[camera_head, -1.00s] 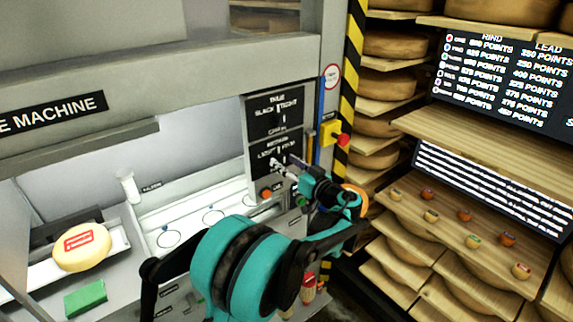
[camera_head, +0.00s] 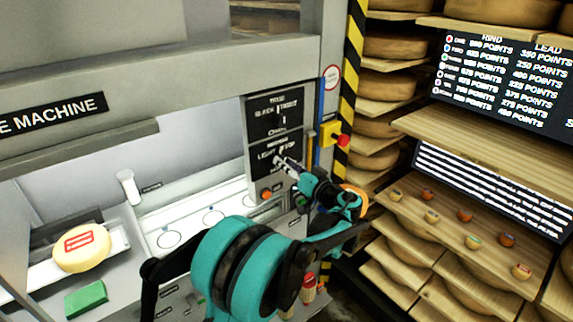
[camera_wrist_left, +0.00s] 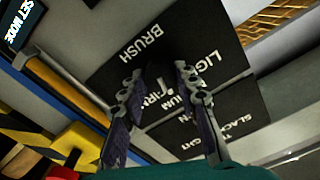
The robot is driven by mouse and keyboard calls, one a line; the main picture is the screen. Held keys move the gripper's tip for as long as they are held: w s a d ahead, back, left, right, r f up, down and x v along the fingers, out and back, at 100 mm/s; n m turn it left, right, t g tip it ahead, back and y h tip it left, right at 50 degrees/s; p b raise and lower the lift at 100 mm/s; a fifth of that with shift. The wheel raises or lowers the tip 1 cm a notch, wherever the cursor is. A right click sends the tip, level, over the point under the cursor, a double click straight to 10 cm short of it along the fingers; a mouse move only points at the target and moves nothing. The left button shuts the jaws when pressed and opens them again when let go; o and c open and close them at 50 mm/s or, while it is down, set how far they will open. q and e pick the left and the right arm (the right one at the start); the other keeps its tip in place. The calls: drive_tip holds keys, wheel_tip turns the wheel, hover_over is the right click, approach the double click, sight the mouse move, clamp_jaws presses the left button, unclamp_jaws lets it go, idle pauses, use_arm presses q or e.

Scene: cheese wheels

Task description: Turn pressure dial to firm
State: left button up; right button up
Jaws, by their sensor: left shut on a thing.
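The pressure dial sits on the lower black panel (camera_head: 260,154) of the machine front, which carries the words LIGHT and what looks like FIRM. My left gripper (camera_head: 282,162) is at this panel, shut on the dial. In the left wrist view, its two fingers (camera_wrist_left: 158,82) stand on either side of the small dark dial (camera_wrist_left: 160,72). Parts of the words LIGHT, MEDIUM and FIRM show around the fingers. The dial's pointer is hidden, so I cannot tell its setting. My right gripper is out of view.
An upper panel (camera_head: 274,112) reads SLACK and TIGHT. An orange button (camera_head: 266,195) is just below the lower panel, and a yellow box with a red button (camera_head: 343,140) is to the right. A cheese wheel (camera_head: 82,249) and green block (camera_head: 86,299) are at left.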

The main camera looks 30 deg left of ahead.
use_arm(q)
drive_tip(key=m, duration=0.5)
drive_tip(key=shift+m, duration=0.7)
drive_tip(key=o, duration=1.1)
drive_tip(key=shift+o, duration=0.2)
drive_tip(key=v, duration=1.2)
drive_tip(key=shift+f, duration=0.1)
